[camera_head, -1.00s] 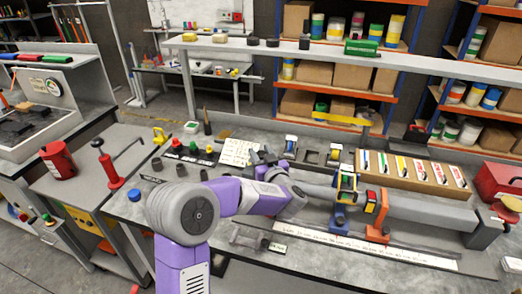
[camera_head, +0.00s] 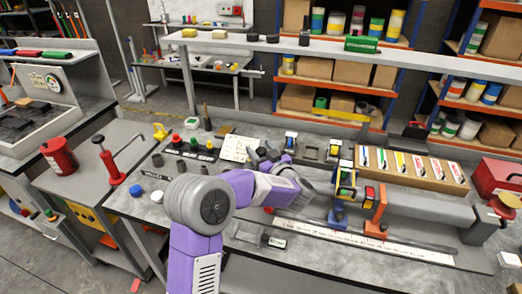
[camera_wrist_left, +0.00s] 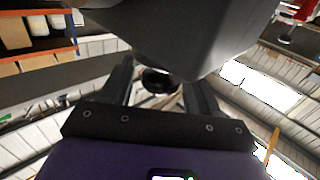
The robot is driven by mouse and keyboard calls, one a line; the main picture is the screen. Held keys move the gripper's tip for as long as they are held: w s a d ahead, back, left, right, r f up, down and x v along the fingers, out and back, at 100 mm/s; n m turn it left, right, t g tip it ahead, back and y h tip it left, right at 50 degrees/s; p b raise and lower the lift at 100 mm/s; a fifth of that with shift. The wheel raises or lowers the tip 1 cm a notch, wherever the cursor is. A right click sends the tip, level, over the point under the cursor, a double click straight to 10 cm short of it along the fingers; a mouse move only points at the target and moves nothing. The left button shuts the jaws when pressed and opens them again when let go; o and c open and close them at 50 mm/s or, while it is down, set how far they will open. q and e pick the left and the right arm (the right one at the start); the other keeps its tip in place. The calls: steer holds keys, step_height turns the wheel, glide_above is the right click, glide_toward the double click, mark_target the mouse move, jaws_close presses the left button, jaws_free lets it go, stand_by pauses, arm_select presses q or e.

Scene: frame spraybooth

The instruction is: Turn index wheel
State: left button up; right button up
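A ring with coloured faces (camera_head: 345,183) sits around the grey tube on the bench. I take it for the index wheel, but cannot be sure. My purple left arm crosses the bench and ends at its left. The fingers of my left gripper (camera_wrist_left: 159,76) stand apart in the left wrist view. A dark round piece (camera_wrist_left: 158,82) shows between them, with gaps at both sides; contact cannot be told. A large grey body (camera_wrist_left: 185,35) hides much of the space ahead of the fingers. My right gripper is not in view.
The grey tube (camera_head: 430,208) runs right, with a blue clamp (camera_head: 337,217) and an orange clamp (camera_head: 377,226) near it. A long white scale strip (camera_head: 350,240) lies in front. A wooden tray (camera_head: 415,170) stands behind. A shelf (camera_head: 330,57) spans above.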

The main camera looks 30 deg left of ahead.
mark_target(263, 154)
arm_select(q)
steer(key=v, duration=0.7)
steer(key=shift+s+d+p, duration=0.15)
steer(key=shift+d+p, duration=0.05)
steer(key=shift+p, duration=0.15)
steer(key=shift+s, duration=0.1)
